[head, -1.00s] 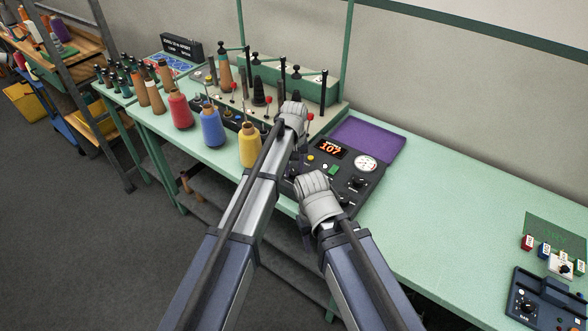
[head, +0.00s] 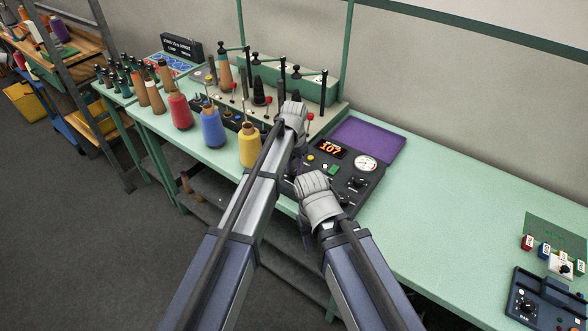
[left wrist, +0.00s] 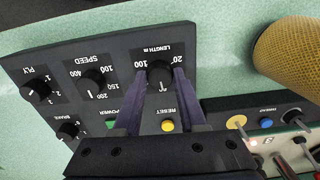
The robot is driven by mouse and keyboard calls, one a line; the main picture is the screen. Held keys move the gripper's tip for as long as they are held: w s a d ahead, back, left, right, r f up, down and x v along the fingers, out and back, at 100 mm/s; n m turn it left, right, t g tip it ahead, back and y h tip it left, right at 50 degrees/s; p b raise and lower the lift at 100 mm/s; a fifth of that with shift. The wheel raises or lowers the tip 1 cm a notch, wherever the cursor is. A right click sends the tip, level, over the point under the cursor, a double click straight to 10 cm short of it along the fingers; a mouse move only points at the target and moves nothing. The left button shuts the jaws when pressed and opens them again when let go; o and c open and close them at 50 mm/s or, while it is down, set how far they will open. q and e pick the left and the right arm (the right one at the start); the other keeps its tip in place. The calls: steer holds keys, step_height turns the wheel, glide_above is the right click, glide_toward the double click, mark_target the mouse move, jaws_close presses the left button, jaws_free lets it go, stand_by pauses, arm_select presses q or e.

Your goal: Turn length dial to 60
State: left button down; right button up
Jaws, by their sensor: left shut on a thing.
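The black control panel (head: 346,172) lies on the green table, with a lit display (head: 331,148) that reads about 107. In the left wrist view the panel shows upside down. Its black LENGTH dial (left wrist: 160,73) has marks 20 and 100 beside it and a white mark on the side toward my gripper. My left gripper (left wrist: 160,92) has its two purple-grey fingers on either side of this dial and is shut on it. In the head view my left wrist hides the dial.
A SPEED dial (left wrist: 94,82), a PLY dial (left wrist: 37,90), a green POWER button (left wrist: 113,125) and a yellow RESET button (left wrist: 167,126) are close by. A yellow cone (head: 250,146) stands left of my left arm.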

mark_target(294, 172)
arm_select(q)
steer(key=shift+m, duration=0.6)
steer(key=shift+c, duration=2.3)
jaws_free()
step_height(294, 172, up, 8)
steer(key=p, duration=0.8)
steer(key=shift+f, duration=0.1)
